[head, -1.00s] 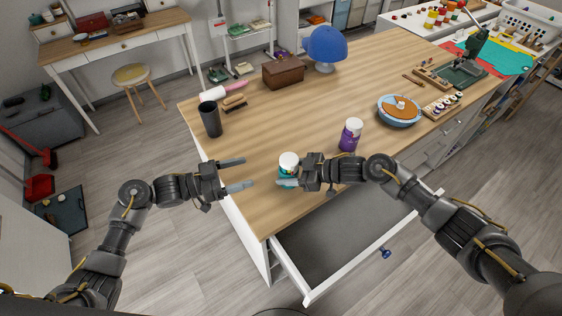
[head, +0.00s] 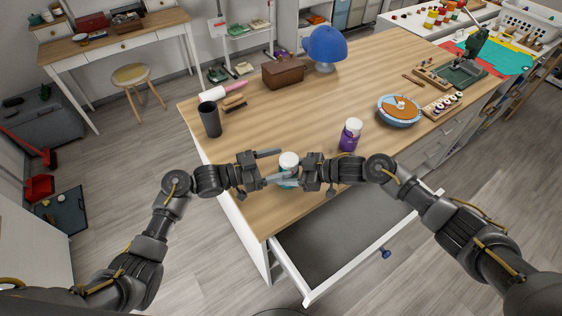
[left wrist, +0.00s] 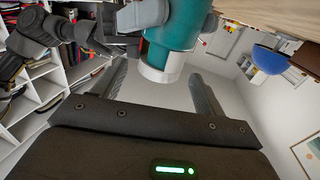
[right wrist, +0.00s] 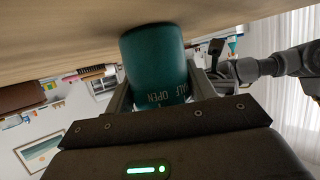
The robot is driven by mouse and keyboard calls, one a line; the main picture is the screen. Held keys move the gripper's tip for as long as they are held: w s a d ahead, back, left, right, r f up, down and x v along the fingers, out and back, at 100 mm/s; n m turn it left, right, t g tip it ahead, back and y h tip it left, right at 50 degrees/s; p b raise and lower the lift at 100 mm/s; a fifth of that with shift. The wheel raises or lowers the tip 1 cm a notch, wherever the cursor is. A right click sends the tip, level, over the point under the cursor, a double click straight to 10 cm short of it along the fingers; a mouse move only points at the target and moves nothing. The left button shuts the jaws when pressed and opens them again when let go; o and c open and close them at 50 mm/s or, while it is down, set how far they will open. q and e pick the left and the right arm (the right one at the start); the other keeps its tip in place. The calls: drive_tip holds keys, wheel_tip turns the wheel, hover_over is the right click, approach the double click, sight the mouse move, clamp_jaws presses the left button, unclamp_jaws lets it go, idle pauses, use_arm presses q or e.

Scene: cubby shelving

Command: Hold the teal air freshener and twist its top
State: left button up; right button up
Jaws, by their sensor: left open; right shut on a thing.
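The teal air freshener with its white top (head: 289,160) stands upright near the front edge of the wooden table (head: 330,105). My right gripper (head: 298,178) is shut on its teal body, which fills the space between the fingers in the right wrist view (right wrist: 157,62). My left gripper (head: 272,167) is open and level, close to the left side of the air freshener. In the left wrist view, the white top (left wrist: 162,62) shows just beyond and between the open fingers. In the head view, the grippers partly hide the teal body.
A purple bottle with a white cap (head: 350,135) stands right of the air freshener, close to my right arm. A dark cup (head: 210,119) stands at the table's left side. An open drawer (head: 340,235) juts out below the front edge. The middle of the table is clear.

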use_arm(q)
drive_tip(key=shift+w+d, duration=0.25)
drive_tip(key=shift+d, duration=0.4)
drive_tip(key=c, duration=1)
drive_tip(key=shift+s+d+n+t, duration=0.1)
drive_tip(key=shift+s+n+t, duration=0.1)
drive_tip(key=shift+n+t, duration=0.3)
drive_tip(key=shift+s+n+t+y, duration=0.1)
drive_tip(key=shift+n+t+y, duration=0.6)
drive_tip(key=shift+t, duration=0.4)
drive_tip(key=o, duration=1)
